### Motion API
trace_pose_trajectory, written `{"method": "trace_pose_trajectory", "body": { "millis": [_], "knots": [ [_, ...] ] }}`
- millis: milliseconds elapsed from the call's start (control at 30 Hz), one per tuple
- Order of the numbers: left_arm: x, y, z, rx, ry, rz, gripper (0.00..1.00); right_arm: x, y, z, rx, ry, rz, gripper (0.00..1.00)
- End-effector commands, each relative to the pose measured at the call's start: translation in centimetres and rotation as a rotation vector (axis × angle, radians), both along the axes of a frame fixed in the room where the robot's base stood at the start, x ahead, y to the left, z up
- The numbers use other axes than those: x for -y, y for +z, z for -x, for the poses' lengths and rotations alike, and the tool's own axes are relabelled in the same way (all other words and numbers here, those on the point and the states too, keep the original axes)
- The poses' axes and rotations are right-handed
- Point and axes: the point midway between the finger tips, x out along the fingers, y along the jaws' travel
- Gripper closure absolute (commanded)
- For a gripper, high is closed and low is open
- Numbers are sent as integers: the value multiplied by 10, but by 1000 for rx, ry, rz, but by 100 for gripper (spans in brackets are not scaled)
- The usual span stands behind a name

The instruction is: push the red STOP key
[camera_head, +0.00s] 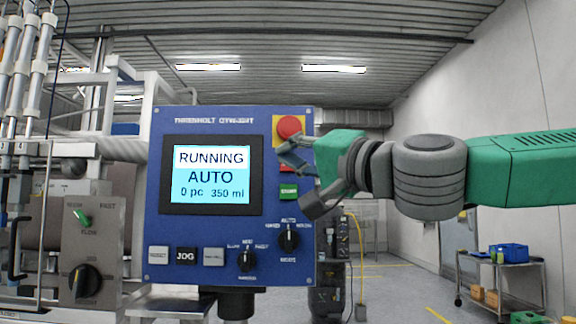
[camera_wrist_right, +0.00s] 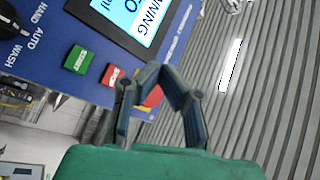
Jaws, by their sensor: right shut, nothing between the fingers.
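The green key also shows in the head view (camera_head: 289,192). My right gripper (camera_head: 288,154) is shut and empty, in front of the panel's right edge. In the wrist view its closed fingertips (camera_wrist_right: 158,70) are to the right of the STOP key; contact with the panel cannot be told. My left gripper is not in view.
A red mushroom button (camera_head: 290,127) on a yellow plate is just above the STOP key, close to my fingers. Selector knobs (camera_head: 289,239) sit below. The screen (camera_head: 212,175) reads RUNNING AUTO. A cart (camera_head: 500,268) stands far right.

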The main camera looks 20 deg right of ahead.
Motion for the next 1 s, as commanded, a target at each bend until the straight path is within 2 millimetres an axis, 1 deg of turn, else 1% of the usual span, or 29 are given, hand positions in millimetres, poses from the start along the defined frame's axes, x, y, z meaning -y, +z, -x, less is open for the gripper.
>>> {"method": "trace_pose_trajectory", "body": {
  "millis": [233,367,500,800,1000],
  "knots": [
    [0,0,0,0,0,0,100,-1,-1,-1,-2,0,2,100],
    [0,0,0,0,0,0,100,-1,-1,-8,-3,0,2,100],
    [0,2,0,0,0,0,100,2,-1,-24,-4,-2,3,100],
    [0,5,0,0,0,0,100,17,-1,-64,-2,-2,0,100],
    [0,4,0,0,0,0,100,21,-1,-80,-2,0,2,100]
  ]
}}
